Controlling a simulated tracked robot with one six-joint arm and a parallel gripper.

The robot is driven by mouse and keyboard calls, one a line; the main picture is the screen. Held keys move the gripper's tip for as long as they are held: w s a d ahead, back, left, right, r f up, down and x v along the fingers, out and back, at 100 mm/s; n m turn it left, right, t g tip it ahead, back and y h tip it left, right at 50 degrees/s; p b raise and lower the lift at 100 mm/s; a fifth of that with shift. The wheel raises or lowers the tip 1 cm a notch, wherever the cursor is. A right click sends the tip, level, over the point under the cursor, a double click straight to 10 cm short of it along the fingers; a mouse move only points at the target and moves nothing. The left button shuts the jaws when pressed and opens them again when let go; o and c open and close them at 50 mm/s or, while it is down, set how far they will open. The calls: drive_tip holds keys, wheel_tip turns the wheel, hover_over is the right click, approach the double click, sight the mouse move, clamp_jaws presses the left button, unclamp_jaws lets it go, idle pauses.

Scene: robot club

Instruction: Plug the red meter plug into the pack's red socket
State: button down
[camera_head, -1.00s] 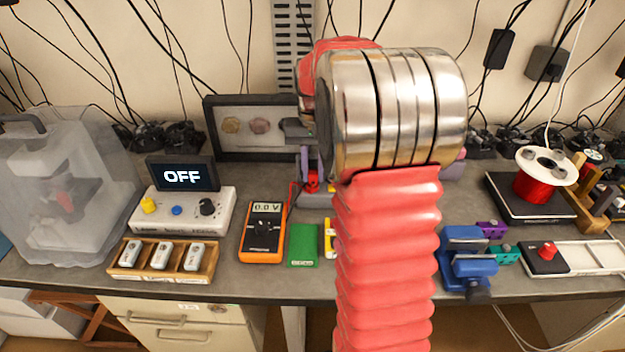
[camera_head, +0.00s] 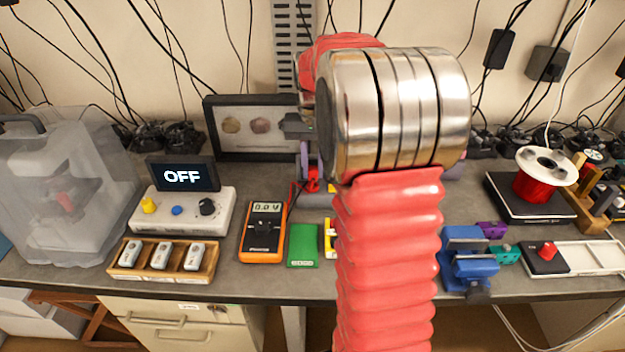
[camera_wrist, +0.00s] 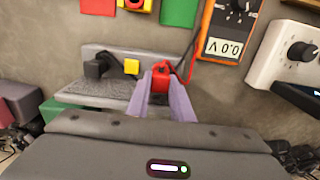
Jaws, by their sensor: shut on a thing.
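My gripper (camera_wrist: 161,92) is shut on the red meter plug (camera_wrist: 161,70), which shows between its two pale purple fingertips in the wrist view. In the head view the red plug (camera_head: 312,181) shows low beside my arm, with a red lead running to the orange meter (camera_head: 263,232), which reads 0.0 V. The plug is at the end of a grey holder (camera_wrist: 72,92); I cannot tell whether it still touches it. A yellow and red block (camera_head: 329,238), perhaps the pack, is mostly hidden behind my arm. No red socket can be made out.
A black plug (camera_wrist: 95,67) and a yellow piece (camera_wrist: 131,66) are at the grey holder. A green box (camera_head: 303,246) lies right of the meter. A blue vise (camera_head: 466,262) stands right of my arm.

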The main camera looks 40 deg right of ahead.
sight(316, 167)
drive_tip(key=shift+r, duration=0.15)
drive_tip(key=shift+r, duration=1.6)
drive_tip(key=c, duration=2.1)
unclamp_jaws()
drive_tip(key=c, duration=0.4)
drive_tip(key=shift+s+d+r, duration=0.25)
drive_tip(key=shift+s+r, duration=0.05)
drive_tip(key=shift+r, duration=0.3)
drive_tip(key=shift+c, duration=0.2)
drive_tip(key=s+a+f, duration=0.2)
drive_tip(key=s, duration=1)
drive_tip(key=shift+a, duration=0.3)
